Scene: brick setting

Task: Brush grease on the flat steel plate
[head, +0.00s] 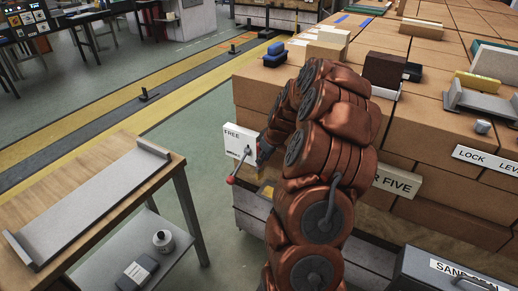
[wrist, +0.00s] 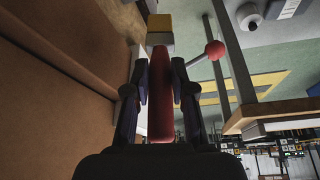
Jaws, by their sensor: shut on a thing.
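A long grey steel plate (head: 90,205) with raised ends lies on a wooden-topped bench (head: 168,187) at the left of the head view. My gripper (wrist: 161,85) is shut on a red handle (wrist: 162,110), seen between its fingers in the wrist view. A yellow block-like end (wrist: 160,22) shows beyond the handle, probably the brush head; I cannot tell for certain. In the head view my gripper (head: 264,150) is partly hidden by my arm, right of the bench and apart from the plate. A small grey tin (head: 163,241) stands on the bench's lower shelf.
A lever with a red ball knob (head: 231,180) stands close to my gripper, beside a white FREE sign (head: 239,141). A brick stack (head: 430,75) rises at the right. A dark labelled box (head: 137,270) lies on the lower shelf. Floor shows between bench and stack.

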